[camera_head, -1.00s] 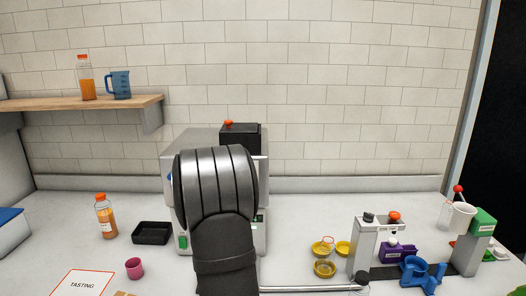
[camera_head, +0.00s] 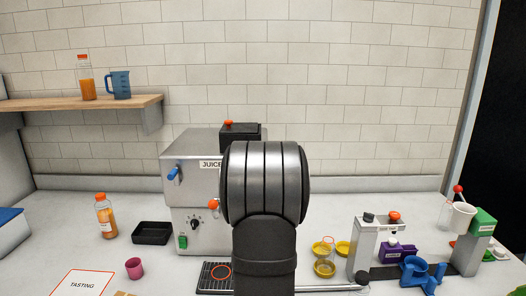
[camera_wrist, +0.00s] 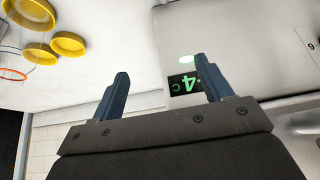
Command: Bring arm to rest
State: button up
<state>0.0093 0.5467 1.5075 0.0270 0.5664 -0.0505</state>
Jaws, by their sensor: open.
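My gripper (camera_wrist: 163,88) shows in the wrist view with its two dark blue fingers wide apart and nothing between them. Beyond the fingers is the pale side of a machine with a dark display reading green characters. In the head view my arm stands upright in front of the grey juicer (camera_head: 186,212) and hides its right part; the gripper itself is hidden there.
An orange bottle (camera_head: 106,218), a black tray (camera_head: 152,233) and a pink cup (camera_head: 134,268) stand left of the juicer. Yellow cups (camera_head: 324,268) and a grey stand (camera_head: 367,243) with coloured parts are to the right. A shelf (camera_head: 135,102) is at upper left.

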jog(key=shift+m, duration=0.3)
jog(key=d, duration=0.1)
jog(key=d+r, duration=0.1)
jog(key=d, duration=0.2)
jog(key=shift+w+d+r, duration=0.15)
jog(key=shift+w+r, duration=0.05)
jog(key=shift+r, duration=0.15)
